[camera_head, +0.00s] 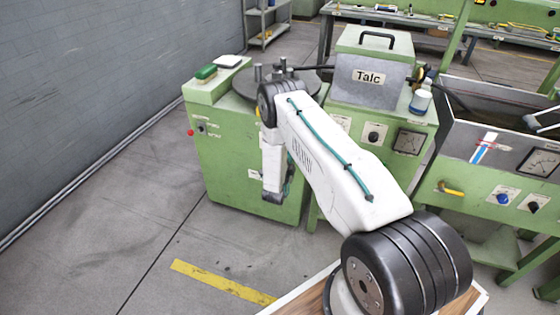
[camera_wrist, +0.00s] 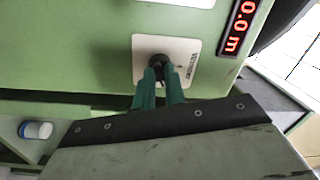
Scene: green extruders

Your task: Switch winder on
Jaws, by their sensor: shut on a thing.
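The winder switch, a black knob (camera_wrist: 160,59), sits on a white plate (camera_wrist: 194,50) labelled Winder on a green panel in the wrist view. My gripper (camera_wrist: 160,74) has two teal fingers, shut on the knob from either side; they hide part of it. A red-lit display (camera_wrist: 237,25) reading 0.0 m is on the panel to the right of the plate. In the head view my white arm hangs in front of the green machine (camera_head: 225,150); the knob and the fingertips cannot be made out there.
In the wrist view a dark strip with screws (camera_wrist: 150,124) crosses close below the fingers, and a small white container (camera_wrist: 36,130) is at left. In the head view a Talc hopper (camera_head: 368,77) and another green machine (camera_head: 490,185) stand to the right. Floor at left is clear.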

